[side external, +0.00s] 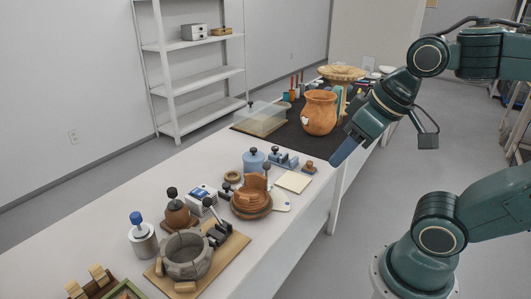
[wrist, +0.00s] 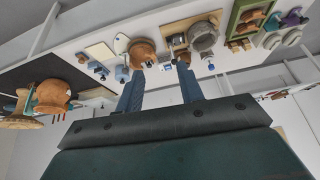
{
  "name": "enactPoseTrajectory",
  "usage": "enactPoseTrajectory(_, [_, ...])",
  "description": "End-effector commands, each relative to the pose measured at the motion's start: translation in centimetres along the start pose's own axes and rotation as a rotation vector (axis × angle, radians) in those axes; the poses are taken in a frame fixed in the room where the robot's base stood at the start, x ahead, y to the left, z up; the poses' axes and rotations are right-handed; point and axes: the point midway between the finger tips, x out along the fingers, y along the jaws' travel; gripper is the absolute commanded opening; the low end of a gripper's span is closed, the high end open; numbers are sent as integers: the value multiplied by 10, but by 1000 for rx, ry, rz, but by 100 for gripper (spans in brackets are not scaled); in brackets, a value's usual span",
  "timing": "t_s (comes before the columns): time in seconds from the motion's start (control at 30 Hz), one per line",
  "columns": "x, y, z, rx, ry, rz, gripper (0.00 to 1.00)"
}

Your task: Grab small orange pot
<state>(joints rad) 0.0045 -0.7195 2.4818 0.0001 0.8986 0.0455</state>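A small orange pot (side external: 249,196) with a stepped, broken-looking rim stands on a brown round base near the middle of the table. It also shows in the wrist view (wrist: 141,50), beyond and between my fingertips. A larger orange-brown pot (side external: 319,113) with a pale patch stands on the dark mat; it is at the left in the wrist view (wrist: 52,95). My gripper (side external: 345,152) is above the table's right edge, apart from both pots. In the wrist view my gripper (wrist: 160,82) has its two blue fingers spread with nothing between them.
A grey stone-like pot (side external: 187,256) sits on a wooden board at the front. A brown jar (side external: 177,213), a metal canister (side external: 142,239) and a blue pot (side external: 254,160) stand nearby. A clear box (side external: 262,118) lies on the dark mat (side external: 292,138).

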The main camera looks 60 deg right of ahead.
Motion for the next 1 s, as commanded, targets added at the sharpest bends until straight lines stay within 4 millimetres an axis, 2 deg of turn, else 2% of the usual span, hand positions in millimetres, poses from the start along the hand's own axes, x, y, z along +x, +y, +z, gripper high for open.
enactPoseTrajectory(0.27, [12,4,-33,236,-58,19,37])
enactPoseTrajectory(0.47, [30,9,-64,474,-107,48,37])
enactPoseTrajectory(0.77, [69,20,-106,830,-171,111,37])
enactPoseTrajectory(1.0, [110,32,-134,1114,-213,178,37])
